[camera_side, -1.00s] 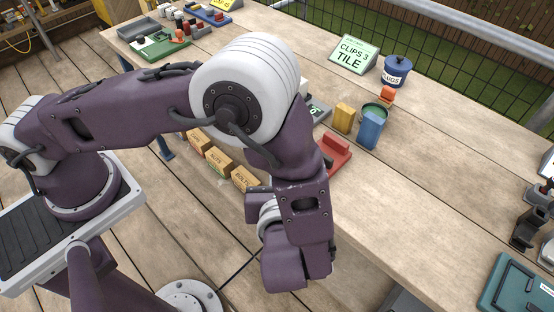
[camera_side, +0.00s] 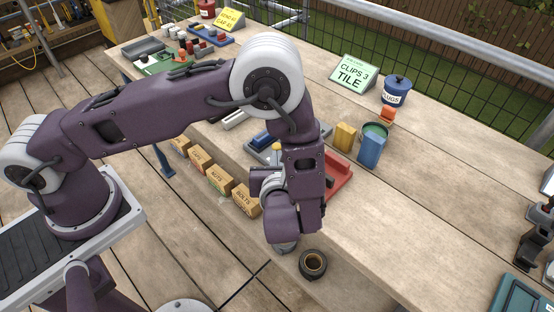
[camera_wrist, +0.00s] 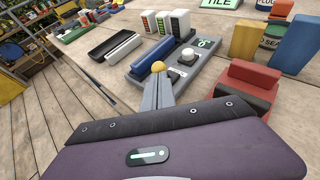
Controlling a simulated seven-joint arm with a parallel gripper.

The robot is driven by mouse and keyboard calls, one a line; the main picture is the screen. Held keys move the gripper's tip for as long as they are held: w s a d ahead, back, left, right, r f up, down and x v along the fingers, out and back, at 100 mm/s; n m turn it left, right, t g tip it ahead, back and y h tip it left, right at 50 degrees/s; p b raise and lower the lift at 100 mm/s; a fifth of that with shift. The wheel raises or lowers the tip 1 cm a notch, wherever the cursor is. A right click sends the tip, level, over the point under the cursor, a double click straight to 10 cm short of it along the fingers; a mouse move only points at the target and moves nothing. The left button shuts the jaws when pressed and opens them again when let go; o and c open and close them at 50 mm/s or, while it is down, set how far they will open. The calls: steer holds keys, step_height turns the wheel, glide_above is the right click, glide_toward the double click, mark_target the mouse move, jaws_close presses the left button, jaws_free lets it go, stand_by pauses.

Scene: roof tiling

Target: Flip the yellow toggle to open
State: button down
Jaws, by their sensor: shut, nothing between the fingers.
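The yellow toggle's round knob (camera_wrist: 158,66) stands at the front of a grey panel (camera_wrist: 190,72) in the wrist view. The knob also shows in the side view (camera_side: 276,146), just left of my wrist. My gripper (camera_wrist: 158,80) has its two grey fingers together and empty. The fingertips point at the knob and overlap its lower edge in the wrist view. I cannot tell whether they touch it. The toggle's lever is hidden behind the fingers. In the side view my arm hides the fingers and much of the panel.
A blue bar, a white round knob (camera_wrist: 189,55) and a green display (camera_wrist: 208,44) sit on the panel. A red block (camera_wrist: 245,85) stands close on the right. Yellow and blue blocks (camera_side: 371,151) are behind.

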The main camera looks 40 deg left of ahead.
steer(key=shift+w, duration=0.1)
steer(key=shift+w+r+g, duration=0.1)
steer(key=shift+r+g, duration=0.05)
steer(key=shift+g, duration=0.15)
steer(key=shift+w+r+m+g, duration=0.25)
steer(key=shift+m+g, duration=0.15)
steer(key=shift+w+r+g, duration=0.2)
steer(key=shift+w+g, duration=0.1)
steer(key=shift+g, duration=0.2)
steer(key=shift+w+r+m+g+h, duration=0.3)
steer(key=shift+w+m+g+h, duration=0.2)
steer(key=shift+w+m+g, duration=0.55)
steer(key=shift+w, duration=0.3)
steer(key=shift+r, duration=0.2)
